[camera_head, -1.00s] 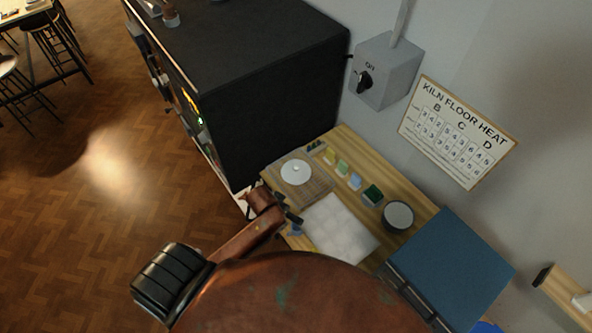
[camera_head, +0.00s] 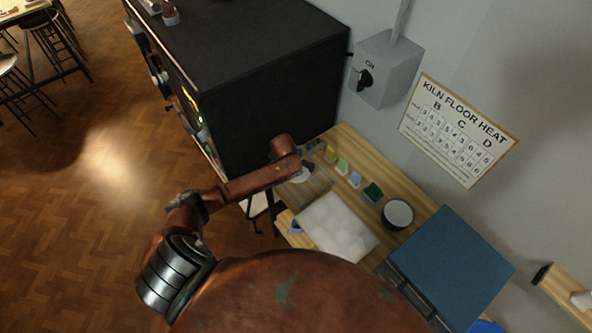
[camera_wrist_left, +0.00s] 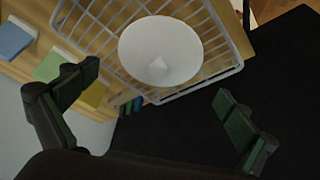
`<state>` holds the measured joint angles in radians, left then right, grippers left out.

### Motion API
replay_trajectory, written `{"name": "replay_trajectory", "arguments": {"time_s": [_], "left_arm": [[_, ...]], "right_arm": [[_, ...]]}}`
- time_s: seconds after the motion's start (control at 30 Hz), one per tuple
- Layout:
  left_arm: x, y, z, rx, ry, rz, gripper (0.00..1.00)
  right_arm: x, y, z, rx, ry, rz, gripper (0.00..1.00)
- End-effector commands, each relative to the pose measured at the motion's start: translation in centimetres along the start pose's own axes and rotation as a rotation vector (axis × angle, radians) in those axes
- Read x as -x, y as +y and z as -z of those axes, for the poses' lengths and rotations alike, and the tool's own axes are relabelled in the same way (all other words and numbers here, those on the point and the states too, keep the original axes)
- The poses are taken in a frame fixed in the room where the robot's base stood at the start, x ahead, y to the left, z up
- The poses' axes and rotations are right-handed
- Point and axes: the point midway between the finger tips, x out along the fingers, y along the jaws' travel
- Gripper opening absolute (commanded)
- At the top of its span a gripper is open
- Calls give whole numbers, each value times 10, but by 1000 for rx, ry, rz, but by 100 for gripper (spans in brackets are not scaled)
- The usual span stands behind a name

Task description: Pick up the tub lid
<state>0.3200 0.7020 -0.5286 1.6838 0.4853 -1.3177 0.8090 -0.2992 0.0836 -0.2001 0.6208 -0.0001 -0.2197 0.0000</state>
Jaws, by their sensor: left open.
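The tub lid is a white round disc with a small knob, lying on a wire rack (camera_wrist_left: 221,66) in the left wrist view (camera_wrist_left: 160,48). In the head view it is partly covered by my left arm, with a pale sliver of the lid (camera_head: 303,177) showing. My left gripper (camera_wrist_left: 155,88) is open, with its two fingers spread apart and nothing between them. The lid is beyond the fingertips, near the upper middle of the wrist view, and no finger touches it. In the head view the fingers are hidden behind my wrist. My right gripper is not in view.
A black kiln (camera_head: 250,85) stands close behind. A blue panel (camera_head: 452,262) lies right.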

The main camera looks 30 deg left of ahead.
Motion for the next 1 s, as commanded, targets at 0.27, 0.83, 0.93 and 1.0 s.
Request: {"name": "replay_trajectory", "arguments": {"time_s": [0.27, 0.83, 0.93, 1.0], "left_arm": [[-35, 2, -7, -1, -1, 1, 100], [-55, 2, -7, -2, 2, 0, 91], [-54, 1, -7, -2, 2, 0, 84], [-54, 1, -7, -2, 2, 0, 79]], "right_arm": [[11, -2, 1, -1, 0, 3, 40], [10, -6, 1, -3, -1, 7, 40], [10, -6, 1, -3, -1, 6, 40], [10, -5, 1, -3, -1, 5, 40]]}}
